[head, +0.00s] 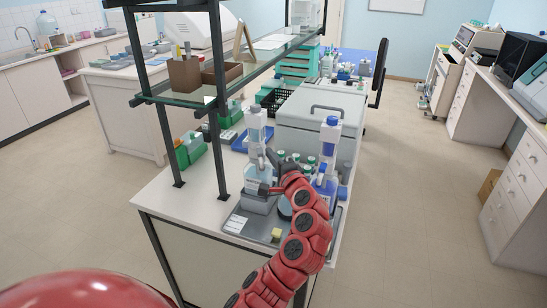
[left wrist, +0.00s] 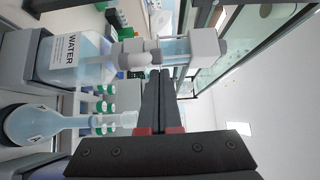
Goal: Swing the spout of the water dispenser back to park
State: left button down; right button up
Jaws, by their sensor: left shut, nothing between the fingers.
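The water dispenser (head: 257,127) stands at the near end of the bench, upright, with a clear cylinder and white top over a bottle. In the left wrist view its bottle (left wrist: 72,57) lies sideways in the picture and carries a WATER label. The spout (left wrist: 132,60) appears as a pale piece by the collar, near the fingertips; its exact direction is hard to tell. My left gripper (head: 268,172) is beside the dispenser, shut and empty. Its closed fingers (left wrist: 160,76) reach toward the collar; I cannot tell whether they touch. My right gripper is out of view.
A second dispenser (head: 329,140) with a blue cap stands to the right. A round flask (left wrist: 45,125) and green-capped bottles (left wrist: 104,97) are close to my gripper. A grey tray (head: 245,229) lies under the dispensers. A grey box (head: 318,110) stands behind, and a shelf post (head: 219,150) to the left.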

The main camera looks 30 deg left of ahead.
pick_arm(q)
jog(key=shift+s+a+m+t+h+p, duration=0.3)
jog(key=shift+s+m+t+p, duration=0.15)
jog(key=shift+p, duration=0.2)
jog(key=s+a+m+t+h+p, duration=0.1)
jog(key=m+t+h+p, duration=0.1)
jog(key=p, duration=0.1)
jog(key=s+a+m+t+h+p, duration=0.2)
jog(key=h+p, duration=0.1)
jog(key=p, duration=0.1)
jog(key=shift+a+t, duration=0.15)
jog(key=shift+t, duration=0.2)
jog(key=shift+s+a, duration=0.1)
jog(key=shift+a, duration=0.05)
dwell(0.3)
